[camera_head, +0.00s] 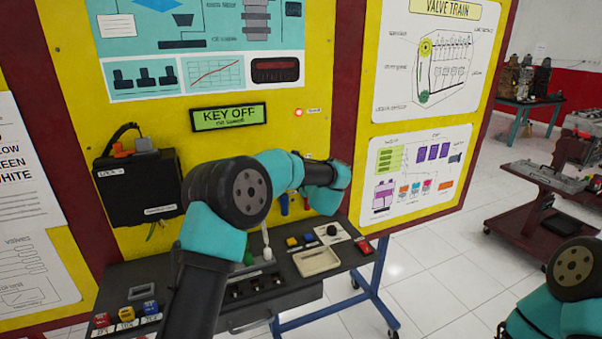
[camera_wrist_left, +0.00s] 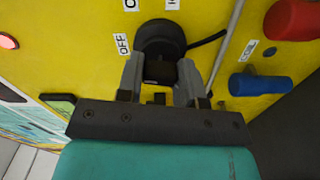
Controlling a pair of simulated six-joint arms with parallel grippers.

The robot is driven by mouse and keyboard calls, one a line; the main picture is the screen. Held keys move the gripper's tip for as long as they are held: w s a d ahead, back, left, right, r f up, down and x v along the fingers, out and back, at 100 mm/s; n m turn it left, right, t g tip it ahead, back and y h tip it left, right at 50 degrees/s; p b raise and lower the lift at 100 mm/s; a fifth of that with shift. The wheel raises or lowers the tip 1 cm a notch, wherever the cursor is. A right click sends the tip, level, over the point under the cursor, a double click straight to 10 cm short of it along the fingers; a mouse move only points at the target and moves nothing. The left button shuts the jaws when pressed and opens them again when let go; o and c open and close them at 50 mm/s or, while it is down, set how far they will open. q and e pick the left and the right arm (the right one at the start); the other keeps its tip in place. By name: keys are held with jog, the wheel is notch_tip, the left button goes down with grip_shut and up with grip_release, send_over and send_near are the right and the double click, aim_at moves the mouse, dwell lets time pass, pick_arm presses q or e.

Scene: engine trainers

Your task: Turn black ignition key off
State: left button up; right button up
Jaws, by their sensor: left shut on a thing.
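The black ignition key (camera_wrist_left: 160,70) sits in its round black switch (camera_wrist_left: 158,36) on the yellow panel in the left wrist view. An "OFF" label (camera_wrist_left: 122,44) is beside the switch on the left, and other labels are cut off at the top. My left gripper (camera_wrist_left: 160,76) is shut on the key, with one grey finger on each side. In the head view, my left arm hides the key and the left gripper. The green display (camera_head: 228,116) reads "KEY OFF". My right gripper is out of view; only part of that arm shows at the lower right.
A red knob (camera_wrist_left: 292,19) and a blue knob (camera_wrist_left: 260,85) stick out right of the switch. A black cable runs from the switch. Below the panel, a dark shelf (camera_head: 335,268) holds a beige tray (camera_head: 317,262) and coloured buttons. A red light (camera_head: 298,111) shows beside the display.

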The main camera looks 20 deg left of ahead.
pick_arm(q)
jog(key=shift+n, duration=1.2)
jog(key=o, duration=0.9)
jog(key=shift+o, duration=0.2)
jog(key=v, duration=1.7)
jog(key=shift+s, duration=0.2)
jog(key=shift+d, duration=0.15)
